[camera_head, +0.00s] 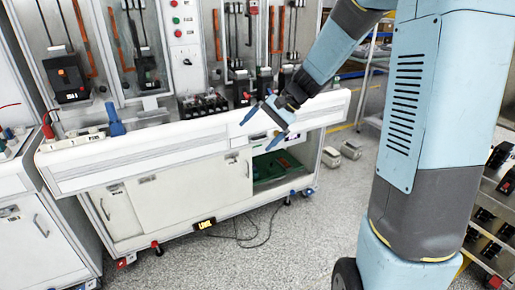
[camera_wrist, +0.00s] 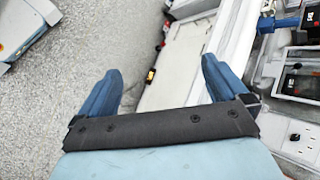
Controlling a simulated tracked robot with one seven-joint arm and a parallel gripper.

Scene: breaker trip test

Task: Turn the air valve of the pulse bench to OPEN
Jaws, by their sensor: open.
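A blue handle (camera_head: 115,121) stands on the left part of the bench's front ledge; it looks like the air valve. Its OPEN or shut marking is too small to read. A similar blue part (camera_wrist: 280,23) shows at the top right of the wrist view, probably the same handle. My gripper (camera_head: 257,136) is open and empty, fingers pointing down-left, in front of the bench's ledge and well to the right of the handle. In the wrist view its two blue fingers (camera_wrist: 160,66) are spread with nothing between them.
The white bench (camera_head: 165,200) has a long front ledge (camera_head: 150,165) and panels with breakers behind. A red-topped part (camera_head: 47,126) stands left of the handle. Dark cables (camera_head: 250,235) lie on the floor. Open floor lies before the bench.

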